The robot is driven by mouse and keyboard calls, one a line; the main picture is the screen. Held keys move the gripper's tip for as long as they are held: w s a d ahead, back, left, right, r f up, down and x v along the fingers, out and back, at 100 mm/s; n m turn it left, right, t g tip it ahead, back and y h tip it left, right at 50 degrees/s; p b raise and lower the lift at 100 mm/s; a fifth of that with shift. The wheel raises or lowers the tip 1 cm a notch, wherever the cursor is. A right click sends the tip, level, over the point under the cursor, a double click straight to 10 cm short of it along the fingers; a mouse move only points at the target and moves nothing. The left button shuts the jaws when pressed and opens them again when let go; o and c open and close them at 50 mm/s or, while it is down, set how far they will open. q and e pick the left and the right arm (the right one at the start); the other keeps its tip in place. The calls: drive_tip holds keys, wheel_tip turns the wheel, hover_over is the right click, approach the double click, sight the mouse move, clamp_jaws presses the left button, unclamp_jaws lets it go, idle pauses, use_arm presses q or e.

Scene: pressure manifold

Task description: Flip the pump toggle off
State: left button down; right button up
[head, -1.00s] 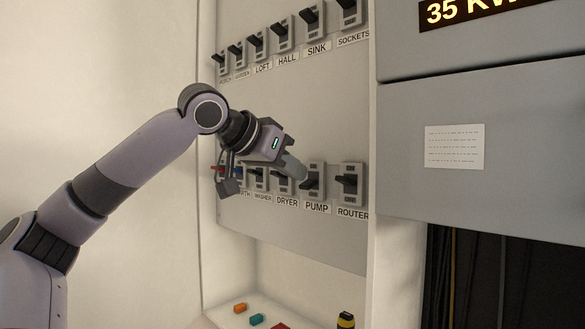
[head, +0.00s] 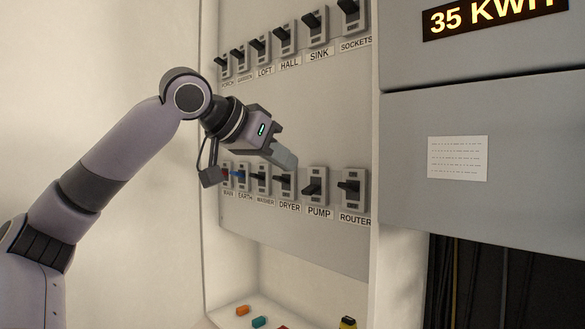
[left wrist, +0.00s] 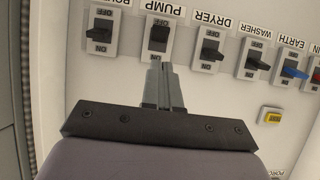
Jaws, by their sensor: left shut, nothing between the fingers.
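The pump toggle (head: 312,187) is a dark lever on a grey switch plate above the PUMP label, in the lower row of the panel. In the left wrist view, where the labels appear upside down, the pump toggle (left wrist: 158,36) is just beyond my fingertips. I cannot tell for sure which way its lever points. My left gripper (head: 288,160) is shut and empty, in front of the panel above the dryer and pump switches. Its closed fingers (left wrist: 160,70) appear apart from the pump lever. My right gripper is in neither view.
The dryer switch (head: 284,184) and router switch (head: 350,190) flank the pump switch closely. An upper row holds more switches, including the sink switch (head: 317,26). A grey cabinet with a paper notice (head: 458,158) is at the right. Small coloured items lie on the ledge below.

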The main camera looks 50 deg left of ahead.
use_arm(q)
drive_tip(key=v, duration=0.4)
drive_tip(key=shift+d+f, duration=0.1)
idle(0.6)
